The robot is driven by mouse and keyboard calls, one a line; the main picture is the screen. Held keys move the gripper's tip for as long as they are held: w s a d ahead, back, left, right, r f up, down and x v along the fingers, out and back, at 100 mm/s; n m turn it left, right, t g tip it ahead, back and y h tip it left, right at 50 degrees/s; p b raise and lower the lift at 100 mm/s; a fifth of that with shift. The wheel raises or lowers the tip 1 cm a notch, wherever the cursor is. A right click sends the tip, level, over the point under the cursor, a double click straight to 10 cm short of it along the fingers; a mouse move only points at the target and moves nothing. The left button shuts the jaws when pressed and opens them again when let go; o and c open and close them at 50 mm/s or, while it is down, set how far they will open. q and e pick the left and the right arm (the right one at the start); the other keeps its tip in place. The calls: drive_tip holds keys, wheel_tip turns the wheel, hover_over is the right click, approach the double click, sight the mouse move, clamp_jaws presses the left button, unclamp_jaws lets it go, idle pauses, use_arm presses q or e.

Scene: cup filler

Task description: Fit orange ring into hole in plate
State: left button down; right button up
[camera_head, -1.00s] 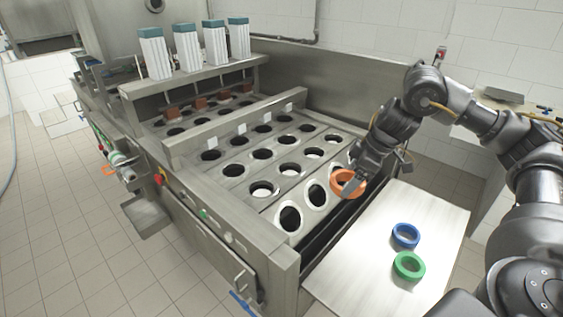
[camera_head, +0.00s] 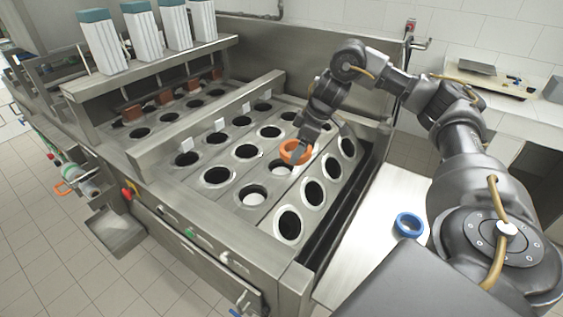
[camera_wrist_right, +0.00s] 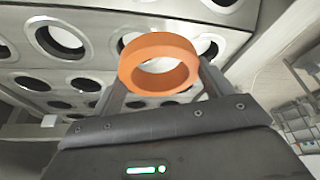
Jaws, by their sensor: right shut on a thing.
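The orange ring (camera_head: 296,152) is held by my right gripper (camera_head: 300,146) over the plate (camera_head: 262,214) with rows of round holes. In the right wrist view the orange ring (camera_wrist_right: 159,64) sits between the two fingers and looks tilted. Holes of the plate (camera_wrist_right: 97,42) show behind and beyond it. In the head view the ring hides part of the plate beneath it; I cannot tell its exact height. A nearby hole (camera_head: 281,168) lies just left of and below the ring. My left gripper is not in view.
A blue ring (camera_head: 408,224) lies on the side table (camera_head: 376,240) at the right. A raised metal bar (camera_head: 205,124) crosses the machine behind the front rows. White cup stacks (camera_head: 143,32) stand on a shelf at the back left.

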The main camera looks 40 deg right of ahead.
sight(287, 149)
drive_tip(key=w+f, duration=0.2)
drive_tip(key=w+f+b, duration=0.1)
drive_tip(key=w+f, duration=0.1)
drive_tip(key=w, duration=0.1)
drive_tip(key=shift+w+d+f, duration=0.1)
drive_tip(key=shift+d+f, duration=0.1)
drive_tip(key=shift+f, duration=0.1)
drive_tip(key=shift+w+f, duration=1.05)
drive_tip(key=shift+f, duration=0.2)
wheel_tip(287, 149, down, 3)
drive_tip(key=shift+w+d+r, duration=0.1)
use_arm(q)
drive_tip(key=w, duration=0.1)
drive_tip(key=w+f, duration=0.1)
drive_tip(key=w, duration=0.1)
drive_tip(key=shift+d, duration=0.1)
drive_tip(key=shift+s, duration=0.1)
use_arm(e)
drive_tip(key=shift+f, duration=0.2)
drive_tip(key=o, duration=1)
drive_tip(key=shift+o, duration=0.2)
